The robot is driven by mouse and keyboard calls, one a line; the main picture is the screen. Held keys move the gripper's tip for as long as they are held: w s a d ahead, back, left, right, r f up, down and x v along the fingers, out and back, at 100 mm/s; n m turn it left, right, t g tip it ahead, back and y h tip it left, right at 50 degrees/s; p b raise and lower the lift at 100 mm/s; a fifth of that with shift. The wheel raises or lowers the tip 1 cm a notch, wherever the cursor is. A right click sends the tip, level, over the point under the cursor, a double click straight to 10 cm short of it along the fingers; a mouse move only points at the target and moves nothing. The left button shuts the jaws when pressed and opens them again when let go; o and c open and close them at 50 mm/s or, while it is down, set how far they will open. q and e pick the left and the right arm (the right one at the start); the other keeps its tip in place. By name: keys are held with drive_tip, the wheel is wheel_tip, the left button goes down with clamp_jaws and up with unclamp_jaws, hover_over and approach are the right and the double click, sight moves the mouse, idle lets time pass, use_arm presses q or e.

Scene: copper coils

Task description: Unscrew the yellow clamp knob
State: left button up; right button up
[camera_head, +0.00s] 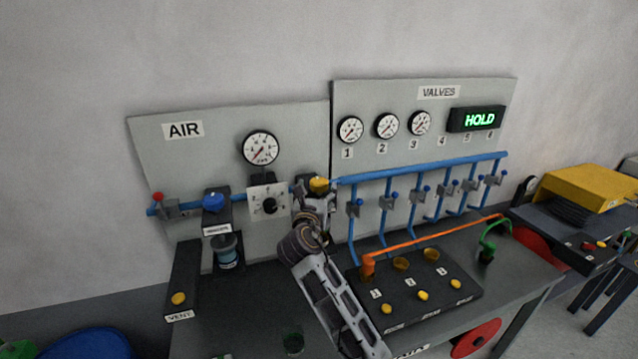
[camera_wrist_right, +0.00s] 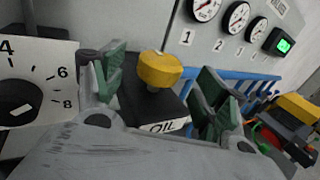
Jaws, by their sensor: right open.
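A yellow knob (camera_head: 319,184) stands on top of a fitting between the two wall panels. In the right wrist view the yellow knob (camera_wrist_right: 158,69) sits on a short stem on a black block (camera_wrist_right: 150,108) labelled OIL. My right gripper (camera_head: 314,200) is at this fitting, its arm coming up from below. Its green-padded fingers are open, one on each side of the knob in the wrist view, with visible gaps; it holds nothing. The fitting is partly hidden behind the gripper in the head view. My left gripper is not in view.
A dial plate (camera_head: 268,205) is close to the left of the gripper. A blue pipe (camera_head: 420,168) with several valves runs to the right. Another yellow knob (camera_head: 179,298) is on the VENT block.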

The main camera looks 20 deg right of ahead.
sight(318, 189)
drive_tip(key=shift+p+x, duration=0.35)
drive_tip(key=shift+x, duration=1.85)
drive_tip(key=c, duration=1.1)
drive_tip(key=shift+o, duration=0.2)
